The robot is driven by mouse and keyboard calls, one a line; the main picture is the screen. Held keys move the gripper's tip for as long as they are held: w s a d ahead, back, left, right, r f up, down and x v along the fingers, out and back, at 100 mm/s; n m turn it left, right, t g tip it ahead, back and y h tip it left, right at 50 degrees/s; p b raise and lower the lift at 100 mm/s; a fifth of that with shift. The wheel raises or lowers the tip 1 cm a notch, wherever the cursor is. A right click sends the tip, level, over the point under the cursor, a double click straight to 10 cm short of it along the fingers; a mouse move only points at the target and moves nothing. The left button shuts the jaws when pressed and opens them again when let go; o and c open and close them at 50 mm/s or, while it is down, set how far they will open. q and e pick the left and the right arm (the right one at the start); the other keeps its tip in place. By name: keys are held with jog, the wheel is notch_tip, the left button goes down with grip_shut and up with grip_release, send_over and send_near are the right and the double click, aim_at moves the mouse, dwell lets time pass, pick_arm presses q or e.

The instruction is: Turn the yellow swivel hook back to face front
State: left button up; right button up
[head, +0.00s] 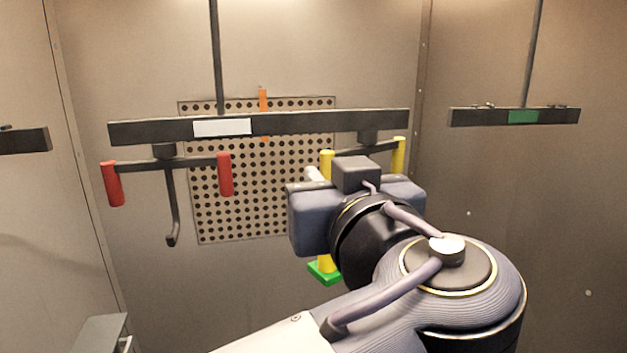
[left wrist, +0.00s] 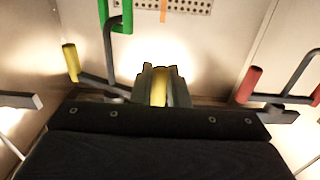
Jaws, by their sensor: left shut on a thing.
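The yellow swivel hook hangs under the right part of the dark overhead bar (head: 330,123). Its far yellow handle (head: 399,152) stands clear, and its crossbar slants between the two handles. My left gripper (head: 315,175) is shut on the near yellow handle (head: 327,160); my wrist hides most of the hook. In the left wrist view, the gripper (left wrist: 160,90) has yellow between its fingers, and the other yellow handle (left wrist: 70,60) is free at left. A green piece (left wrist: 119,24) is at a dark rod there. My right gripper is not in view.
A red-handled swivel hook (head: 226,175) hangs left on the same bar, its dark rod pointing down. A perforated panel (head: 220,215) is on the back wall. Another bar with a green label (head: 523,117) hangs at right. A yellow piece with a green base (head: 325,275) shows below my wrist.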

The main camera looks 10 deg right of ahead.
pick_arm(q)
jog(key=s+d, duration=0.1)
jog(key=s, duration=0.1)
jog(key=p, duration=0.2)
send_near(402, 163)
jog(key=shift+w+a, duration=0.75)
jog(key=shift+w, duration=1.5)
jog(key=shift+w+d, duration=0.25)
jog(key=shift+w, duration=0.25)
jog(key=shift+w+d, duration=0.3)
jog(key=shift+w, duration=0.2)
jog(key=shift+w+d, duration=0.15)
jog(key=shift+w, duration=0.85)
jog(key=o, duration=0.7)
jog(key=shift+s, duration=0.1)
jog(key=shift+s+d+b, duration=0.1)
jog(key=shift+s+b, duration=0.95)
jog(key=shift+s, duration=3.45)
